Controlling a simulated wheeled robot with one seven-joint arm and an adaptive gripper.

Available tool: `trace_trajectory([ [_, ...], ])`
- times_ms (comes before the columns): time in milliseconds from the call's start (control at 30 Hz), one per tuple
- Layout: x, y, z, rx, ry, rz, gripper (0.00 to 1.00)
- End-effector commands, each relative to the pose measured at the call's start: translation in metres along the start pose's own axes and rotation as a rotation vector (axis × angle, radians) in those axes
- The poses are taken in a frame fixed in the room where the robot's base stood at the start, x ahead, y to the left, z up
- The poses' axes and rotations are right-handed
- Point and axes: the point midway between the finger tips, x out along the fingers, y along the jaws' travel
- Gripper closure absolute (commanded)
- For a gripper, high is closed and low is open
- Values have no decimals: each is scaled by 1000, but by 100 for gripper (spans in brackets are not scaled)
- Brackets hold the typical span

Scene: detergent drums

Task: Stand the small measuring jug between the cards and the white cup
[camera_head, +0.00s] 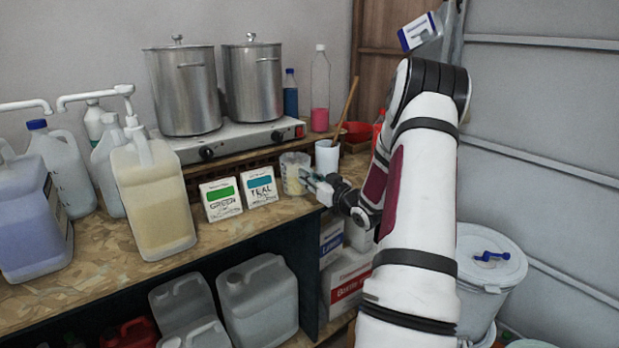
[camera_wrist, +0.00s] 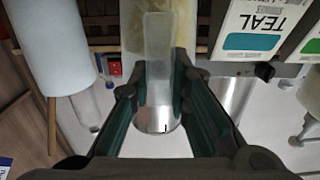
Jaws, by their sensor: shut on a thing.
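The small measuring jug (camera_head: 293,168) is clear with a yellowish tint. It looks upright at the bench's front edge, between the cards and the white cup (camera_head: 326,158); I cannot tell whether its base touches the bench. My gripper (camera_head: 308,181) reaches it from the right and is shut on it. In the wrist view my gripper (camera_wrist: 159,78) has its two dark fingers on a clear upright strip, apparently the handle, of the jug (camera_wrist: 134,35). The green card (camera_head: 221,198) and the TEAL card (camera_head: 259,187) stand just left of the jug. The TEAL card (camera_wrist: 252,35) and white cup (camera_wrist: 50,45) flank it in the wrist view.
A hot plate (camera_head: 235,139) with two steel pots (camera_head: 252,83) stands behind. A wooden stick (camera_head: 346,110) rises by the cup, near a red bowl (camera_head: 357,132). A yellow-filled jug (camera_head: 153,200) stands left of the cards. The bench front (camera_head: 100,285) is bare.

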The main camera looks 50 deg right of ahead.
Motion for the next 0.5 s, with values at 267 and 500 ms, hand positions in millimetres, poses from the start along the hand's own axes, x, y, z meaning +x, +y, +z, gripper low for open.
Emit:
trace_trajectory([
  [267, 0, 0, 2, 0, 0, 0, 100],
  [500, 0, 0, 2, 1, -2, 0, 65],
])
